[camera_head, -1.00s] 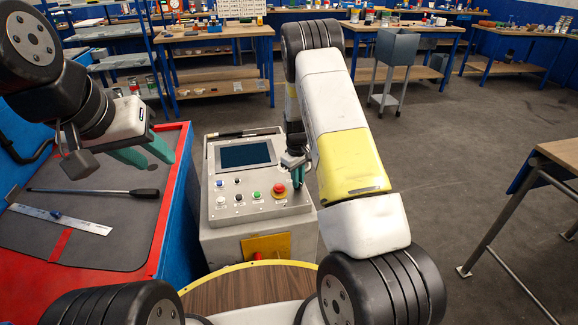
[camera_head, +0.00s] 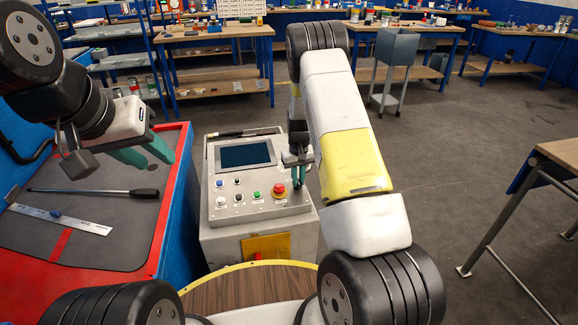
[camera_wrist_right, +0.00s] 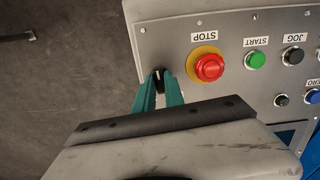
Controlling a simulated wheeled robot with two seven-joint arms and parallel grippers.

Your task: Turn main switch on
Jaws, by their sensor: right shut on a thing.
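The control box (camera_head: 244,215) stands in front of me, with a sloped grey panel that also shows upside down in the right wrist view (camera_wrist_right: 165,37). A small black knob, the main switch (camera_wrist_right: 159,75), sits near the panel's edge beside the red STOP button (camera_wrist_right: 209,67). My right gripper (camera_head: 299,184) is at the panel's right side. In the right wrist view its green fingers (camera_wrist_right: 160,84) are closed on the knob, one on each side, and partly hide it. The knob's markings cannot be read. My left gripper (camera_head: 147,158) is open and empty above the red-edged bench.
START (camera_wrist_right: 255,60) and JOG (camera_wrist_right: 293,55) buttons lie beyond STOP. A dark screen (camera_head: 246,154) is at the panel's back. The red bench (camera_head: 165,215) on the left holds a long-handled tool (camera_head: 95,191) and a steel ruler (camera_head: 60,217). Open floor lies to the right.

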